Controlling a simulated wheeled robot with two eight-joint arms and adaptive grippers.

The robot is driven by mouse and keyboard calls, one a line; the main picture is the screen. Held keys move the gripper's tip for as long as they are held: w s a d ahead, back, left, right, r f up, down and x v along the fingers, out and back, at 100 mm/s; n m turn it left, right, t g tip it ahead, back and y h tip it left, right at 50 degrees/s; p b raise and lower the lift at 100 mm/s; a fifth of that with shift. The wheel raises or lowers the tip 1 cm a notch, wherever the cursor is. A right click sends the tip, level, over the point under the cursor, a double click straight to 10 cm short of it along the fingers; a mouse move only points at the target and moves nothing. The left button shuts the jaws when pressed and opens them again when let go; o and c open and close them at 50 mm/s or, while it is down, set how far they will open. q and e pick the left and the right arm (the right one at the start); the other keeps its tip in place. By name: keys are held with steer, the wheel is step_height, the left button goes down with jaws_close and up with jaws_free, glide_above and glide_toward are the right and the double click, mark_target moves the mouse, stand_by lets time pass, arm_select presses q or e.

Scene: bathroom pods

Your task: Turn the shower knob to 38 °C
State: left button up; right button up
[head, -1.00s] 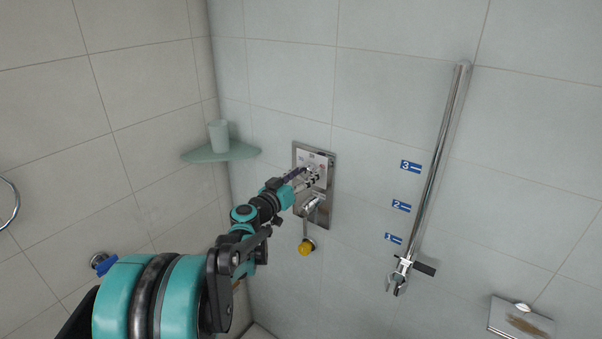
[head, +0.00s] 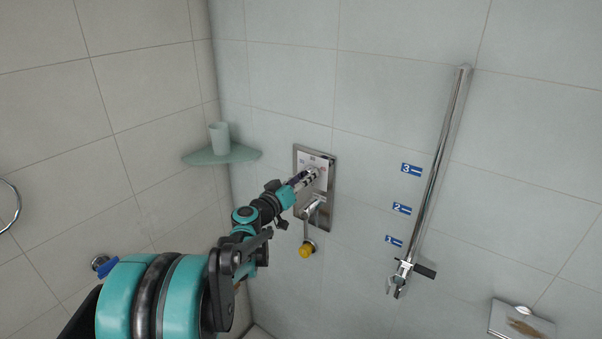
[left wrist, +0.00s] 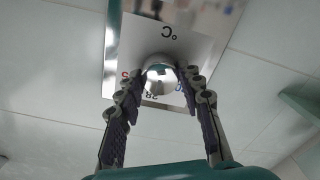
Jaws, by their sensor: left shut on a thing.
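The shower control is a chrome plate (head: 329,165) on the tiled wall, with a white label panel on its upper part. In the left wrist view the round shiny knob (left wrist: 160,64) sits in front of the label plate (left wrist: 195,48), where "°C" reads upside down. My left gripper (head: 311,176) is at the upper part of the plate. In the left wrist view its fingers (left wrist: 162,78) are on either side of the knob and shut on it. Red, dark and blue marks show around the knob, partly hidden by it and the fingers; I cannot read its setting. My right gripper is not in view.
Below the knob is a chrome lever (head: 312,207), and a yellow-ended fitting (head: 306,250) hangs lower. A corner shelf (head: 225,155) with a cup (head: 219,138) is at the left. A chrome rail (head: 440,165) and blue number labels (head: 402,208) are at the right.

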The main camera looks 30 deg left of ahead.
arm_select(q)
steer(key=o, duration=1.2)
steer(key=shift+d, duration=0.15)
steer(key=shift+c, duration=0.2)
steer(key=s, duration=1.2)
steer(key=shift+a, duration=0.35)
steer(key=shift+r, duration=0.1)
